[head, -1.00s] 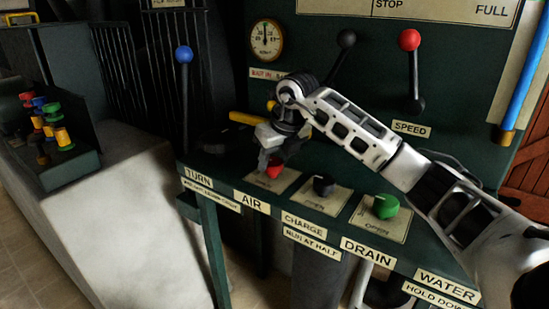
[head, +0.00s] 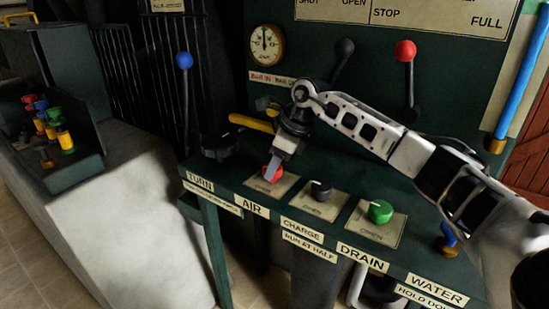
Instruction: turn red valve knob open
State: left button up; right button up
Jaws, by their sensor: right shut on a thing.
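The red valve knob (head: 266,175) sits on a cream plate on the dark green console, above the AIR label. My right gripper (head: 271,172) comes down on it from above, shut on the knob, with a finger covering part of it. The black knob (head: 320,190) stands to its right above the CHARGE label, and the green knob (head: 380,211) stands further right above DRAIN. My left gripper is not in view.
A yellow handle (head: 251,123) lies behind my gripper. Upright levers with blue (head: 184,61), black (head: 345,47) and red (head: 405,51) balls stand at the back. A blue knob (head: 448,235) sits beneath my right arm. A pressure gauge (head: 266,45) is on the panel.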

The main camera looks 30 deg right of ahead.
jog(key=n, duration=0.2)
jog(key=shift+w+r+n+g+y+p, duration=0.1)
jog(key=shift+r+n+g+y+p, duration=0.1)
jog(key=shift+n+g+y+p, duration=0.2)
jog(key=n+g, duration=0.1)
jog(key=n, duration=0.1)
jog(key=n+g, duration=0.1)
jog(key=n, duration=0.2)
jog(key=shift+w+d+f+y, duration=0.1)
jog(key=shift+w+y, duration=0.05)
jog(key=shift+y, duration=0.25)
jog(key=shift+n, duration=0.8)
jog(key=shift+g, duration=0.3)
jog(key=o, duration=1)
jog(key=shift+c, duration=0.2)
